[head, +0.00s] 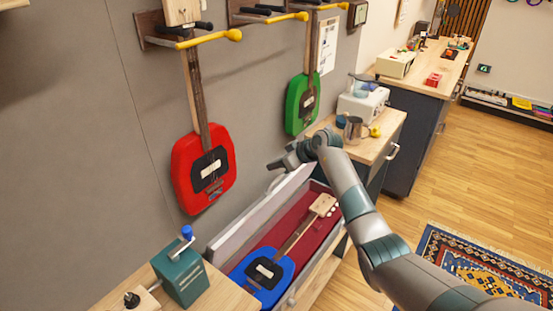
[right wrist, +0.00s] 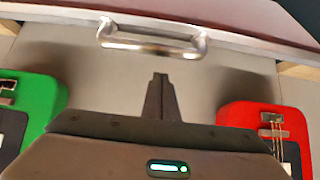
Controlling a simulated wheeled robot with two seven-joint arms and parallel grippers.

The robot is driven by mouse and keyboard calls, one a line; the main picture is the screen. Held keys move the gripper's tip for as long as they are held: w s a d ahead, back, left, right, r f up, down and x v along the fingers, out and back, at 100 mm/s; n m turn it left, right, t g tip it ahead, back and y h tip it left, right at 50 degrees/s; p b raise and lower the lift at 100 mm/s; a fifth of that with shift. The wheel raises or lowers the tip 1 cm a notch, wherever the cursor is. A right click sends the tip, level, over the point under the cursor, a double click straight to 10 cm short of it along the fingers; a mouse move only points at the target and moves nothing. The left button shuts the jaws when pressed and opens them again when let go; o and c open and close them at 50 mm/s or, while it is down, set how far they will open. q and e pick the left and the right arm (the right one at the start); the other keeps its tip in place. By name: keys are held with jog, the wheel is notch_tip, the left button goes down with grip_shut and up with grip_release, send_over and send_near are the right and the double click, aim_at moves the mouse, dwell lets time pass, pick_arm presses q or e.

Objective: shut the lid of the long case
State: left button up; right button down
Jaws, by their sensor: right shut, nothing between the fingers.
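The long case (head: 318,240) lies open on a bench along the wall, with a dark red lining. A blue guitar-like instrument (head: 268,270) lies inside it. The lid (head: 240,228) stands raised along the wall side of the case. My right gripper (head: 272,165) is above the upper edge of the lid, toward its far end, shut and empty. In the right wrist view its closed fingers (right wrist: 160,85) point toward a metal handle (right wrist: 152,43) on the lid's edge (right wrist: 230,38); I see a gap between them. My left gripper is out of view.
A red instrument (head: 203,170) and a green one (head: 302,103) hang on the grey wall behind the case. A teal box with a crank (head: 180,275) stands at the near left. A side table with a metal jug (head: 353,130) stands beyond the case.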

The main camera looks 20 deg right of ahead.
aim_at(282, 177)
jog(key=shift+s+d+f+p, duration=0.2)
jog(key=shift+s+d, duration=0.2)
jog(key=shift+s, duration=0.05)
jog(key=shift+s+d+f+p, duration=0.2)
jog(key=shift+s+d, duration=0.15)
jog(key=shift+s, duration=0.1)
jog(key=shift+s+f, duration=0.1)
jog(key=shift+f, duration=0.1)
jog(key=shift+s+d+f, duration=0.1)
jog(key=shift+s+d, duration=0.05)
jog(key=shift+s, duration=0.05)
